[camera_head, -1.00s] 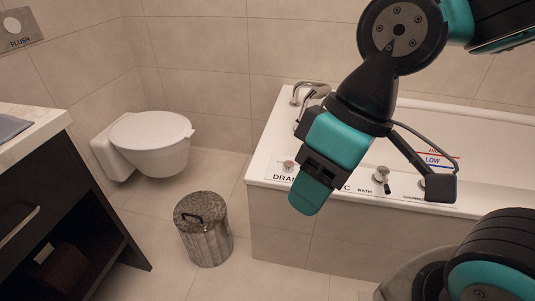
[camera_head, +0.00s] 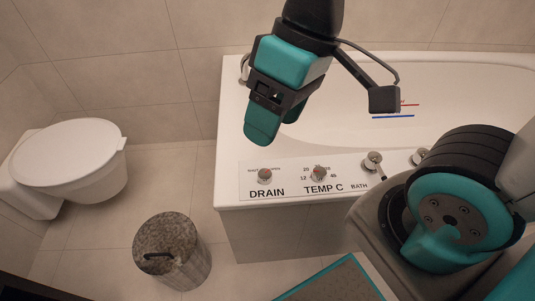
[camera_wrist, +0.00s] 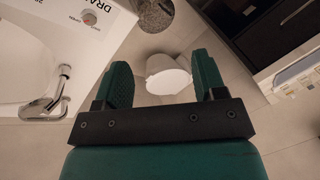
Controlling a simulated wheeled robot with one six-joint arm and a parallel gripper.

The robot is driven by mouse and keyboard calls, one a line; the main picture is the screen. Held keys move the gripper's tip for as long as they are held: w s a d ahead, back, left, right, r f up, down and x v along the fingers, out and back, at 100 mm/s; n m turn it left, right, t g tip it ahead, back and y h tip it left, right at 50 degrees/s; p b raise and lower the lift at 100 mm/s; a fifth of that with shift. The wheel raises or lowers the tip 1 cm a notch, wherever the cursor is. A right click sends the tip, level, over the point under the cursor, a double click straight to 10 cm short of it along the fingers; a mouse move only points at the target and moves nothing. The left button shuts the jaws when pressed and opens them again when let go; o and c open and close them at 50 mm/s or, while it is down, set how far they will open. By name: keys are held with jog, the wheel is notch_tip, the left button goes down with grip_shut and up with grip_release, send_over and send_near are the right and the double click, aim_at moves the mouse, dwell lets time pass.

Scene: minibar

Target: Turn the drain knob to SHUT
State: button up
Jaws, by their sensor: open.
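The knob lies outside the fingers there.
The temperature knob (camera_head: 318,173) and bath knob (camera_head: 371,161) stand right of the drain knob. A chrome faucet (camera_wrist: 52,95) is on the tub (camera_head: 440,85). A lidded bin (camera_head: 172,255) and a toilet (camera_head: 70,155) are at the left. Floor between bin and tub is clear.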

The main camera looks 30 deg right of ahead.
jog(key=w+d+f+m+g, duration=0.1)
jog(key=w+d+f+m, duration=0.15)
jog(key=w+m, duration=0.2)
jog(key=w+d+f+m, duration=0.1)
jog(key=w+f+m, duration=0.2)
jog(key=w, duration=0.3)
jog(key=m+g, duration=0.2)
jog(key=m, duration=0.5)
send_near(265, 174)
jog(key=shift+m+h, duration=0.35)
jog(key=shift+h, duration=0.05)
jog(key=b+x, duration=0.1)
jog(key=x, duration=0.2)
jog(key=b+x, duration=0.2)
jog(key=x, duration=0.1)
jog(key=b+x, duration=0.1)
jog(key=x, duration=0.2)
jog(key=shift+a, duration=0.3)
jog(key=c, duration=0.9)
